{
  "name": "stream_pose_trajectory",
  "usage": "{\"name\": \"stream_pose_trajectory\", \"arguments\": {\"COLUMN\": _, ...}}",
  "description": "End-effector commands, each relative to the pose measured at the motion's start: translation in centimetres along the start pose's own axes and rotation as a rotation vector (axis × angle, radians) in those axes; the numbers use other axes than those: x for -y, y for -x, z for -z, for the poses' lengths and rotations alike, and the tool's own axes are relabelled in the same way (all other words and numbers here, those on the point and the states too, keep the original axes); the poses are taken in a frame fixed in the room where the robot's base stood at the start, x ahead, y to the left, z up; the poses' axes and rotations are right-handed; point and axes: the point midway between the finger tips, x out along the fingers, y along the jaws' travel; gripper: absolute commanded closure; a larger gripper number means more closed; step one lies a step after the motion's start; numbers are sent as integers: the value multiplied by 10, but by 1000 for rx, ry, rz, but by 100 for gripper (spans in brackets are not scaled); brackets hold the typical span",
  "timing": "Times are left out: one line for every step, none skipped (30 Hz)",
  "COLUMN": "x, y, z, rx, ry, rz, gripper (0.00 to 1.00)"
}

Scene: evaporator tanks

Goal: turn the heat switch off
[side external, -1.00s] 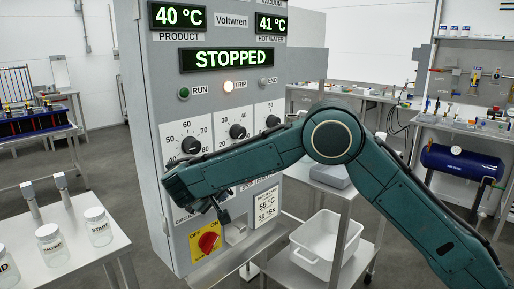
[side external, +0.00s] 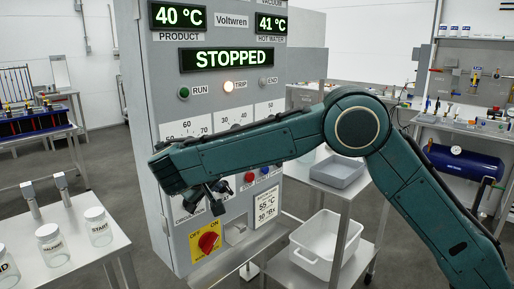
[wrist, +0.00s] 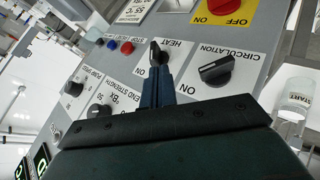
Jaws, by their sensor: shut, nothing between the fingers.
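The heat switch (wrist: 155,52) is a small black knob on the grey panel, under the upside-down word HEAT in the wrist view. An ON mark stands to its lower left; I cannot tell its setting. My gripper (wrist: 156,76) is shut and empty, its narrow dark fingertips at the near end of the knob; I cannot tell whether they touch it. In the side view my gripper (side external: 215,201) is low in front of the panel, below the forearm, and the heat switch is not clearly distinguishable there.
The black circulation switch (wrist: 215,71) is to the right of the heat switch. Red (wrist: 127,48) and blue (wrist: 111,43) buttons and the end strength dial (wrist: 99,111) are to its left. A red rotary switch (side external: 208,242) sits on a yellow plate. The display (side external: 233,58) reads STOPPED; the TRIP lamp (side external: 228,87) is lit.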

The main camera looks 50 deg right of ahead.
Motion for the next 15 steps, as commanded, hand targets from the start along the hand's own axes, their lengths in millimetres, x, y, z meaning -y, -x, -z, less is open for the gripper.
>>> {"name": "stream_pose_trajectory", "arguments": {"x": -7, "y": 1, "z": 0, "rx": 1, "ry": -6, "rz": 11, "gripper": 100}}
{"name": "stream_pose_trajectory", "arguments": {"x": -11, "y": 2, "z": 0, "rx": 3, "ry": -8, "rz": 18, "gripper": 100}}
{"name": "stream_pose_trajectory", "arguments": {"x": -17, "y": 2, "z": 0, "rx": 5, "ry": -12, "rz": 29, "gripper": 100}}
{"name": "stream_pose_trajectory", "arguments": {"x": -22, "y": 3, "z": -1, "rx": 7, "ry": -14, "rz": 39, "gripper": 100}}
{"name": "stream_pose_trajectory", "arguments": {"x": -27, "y": 4, "z": -1, "rx": 8, "ry": -18, "rz": 49, "gripper": 100}}
{"name": "stream_pose_trajectory", "arguments": {"x": -34, "y": 6, "z": -2, "rx": 9, "ry": -21, "rz": 65, "gripper": 100}}
{"name": "stream_pose_trajectory", "arguments": {"x": -40, "y": 6, "z": -3, "rx": 11, "ry": -26, "rz": 76, "gripper": 100}}
{"name": "stream_pose_trajectory", "arguments": {"x": -46, "y": 7, "z": -4, "rx": 12, "ry": -29, "rz": 88, "gripper": 100}}
{"name": "stream_pose_trajectory", "arguments": {"x": -54, "y": 9, "z": -6, "rx": 14, "ry": -33, "rz": 106, "gripper": 100}}
{"name": "stream_pose_trajectory", "arguments": {"x": -61, "y": 10, "z": -8, "rx": 16, "ry": -37, "rz": 119, "gripper": 100}}
{"name": "stream_pose_trajectory", "arguments": {"x": -67, "y": 12, "z": -10, "rx": 18, "ry": -40, "rz": 132, "gripper": 100}}
{"name": "stream_pose_trajectory", "arguments": {"x": -74, "y": 14, "z": -13, "rx": 19, "ry": -44, "rz": 150, "gripper": 100}}
{"name": "stream_pose_trajectory", "arguments": {"x": -81, "y": 15, "z": -16, "rx": 21, "ry": -48, "rz": 162, "gripper": 100}}
{"name": "stream_pose_trajectory", "arguments": {"x": -87, "y": 16, "z": -18, "rx": 22, "ry": -52, "rz": 174, "gripper": 100}}
{"name": "stream_pose_trajectory", "arguments": {"x": -94, "y": 19, "z": -22, "rx": 23, "ry": -55, "rz": 192, "gripper": 100}}
